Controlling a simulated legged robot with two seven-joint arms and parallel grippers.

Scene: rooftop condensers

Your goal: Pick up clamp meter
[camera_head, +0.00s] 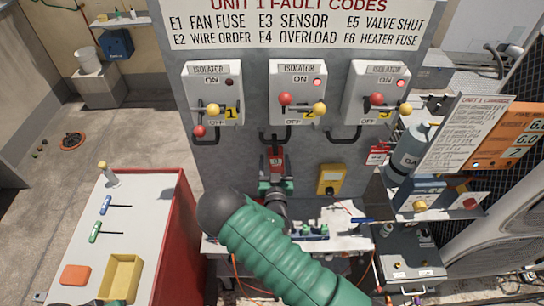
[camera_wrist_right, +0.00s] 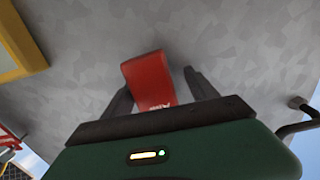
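The red clamp meter (camera_head: 276,160) is upright against the grey panel, below the middle isolator. Its dark lower part is partly hidden by my right gripper (camera_head: 274,187). My right arm comes up from the bottom of the head view. In the right wrist view, the meter's red body (camera_wrist_right: 149,80) sits between the two dark fingers of my right gripper (camera_wrist_right: 160,90). A gap shows on the right side of the meter, so the fingers look open around it.
A yellow device (camera_head: 331,180) is mounted right of the meter. Three isolator boxes with levers (camera_head: 298,92) are above. A cluttered shelf (camera_head: 350,240) lies below, partly hidden by my arm. A red cabinet (camera_head: 172,235) with tools stands left; a gas bottle (camera_head: 411,150) stands right.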

